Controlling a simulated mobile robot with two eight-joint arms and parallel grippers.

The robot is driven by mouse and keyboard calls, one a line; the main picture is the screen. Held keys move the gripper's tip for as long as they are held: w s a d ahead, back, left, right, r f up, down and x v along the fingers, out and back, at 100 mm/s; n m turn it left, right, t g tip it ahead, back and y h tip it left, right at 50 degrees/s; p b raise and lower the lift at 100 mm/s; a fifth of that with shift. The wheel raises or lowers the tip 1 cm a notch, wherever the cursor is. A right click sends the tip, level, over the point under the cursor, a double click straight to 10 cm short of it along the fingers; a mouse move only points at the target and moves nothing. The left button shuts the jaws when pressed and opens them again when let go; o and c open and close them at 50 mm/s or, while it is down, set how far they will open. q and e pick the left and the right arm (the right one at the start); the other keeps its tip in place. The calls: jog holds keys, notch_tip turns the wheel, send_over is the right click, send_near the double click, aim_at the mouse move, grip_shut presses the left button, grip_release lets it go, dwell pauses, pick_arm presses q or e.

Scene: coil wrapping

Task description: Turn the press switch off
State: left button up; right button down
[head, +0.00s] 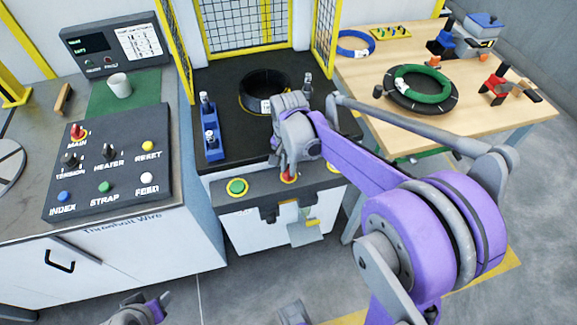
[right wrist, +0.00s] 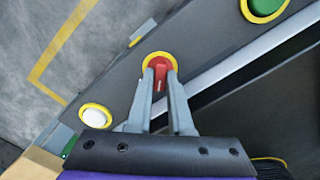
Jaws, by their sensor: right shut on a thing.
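The press switch is a red rotary knob on a yellow ring (right wrist: 160,64) on the dark front panel of the press. In the head view the red knob (head: 288,179) is mostly hidden by my right gripper (head: 289,168). In the right wrist view, the two fingers of my right gripper (right wrist: 161,80) stand on either side of the red handle and are shut on it. The handle lies in line with the fingers.
A green button (head: 237,187) is left of the knob, and a white button (right wrist: 95,116) is on its other side. A black coil (head: 265,88) lies on the press bed behind. The control box (head: 108,165) stands left, the wooden table (head: 480,115) right.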

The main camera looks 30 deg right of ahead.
aim_at(288, 170)
jog(key=n, duration=0.4)
jog(key=shift+n, duration=2.3)
jog(key=c, duration=0.8)
grip_release()
jog(key=shift+r, duration=0.1)
notch_tip(288, 170, up, 11)
jog(key=shift+f+p, duration=0.2)
jog(key=shift+p, duration=0.4)
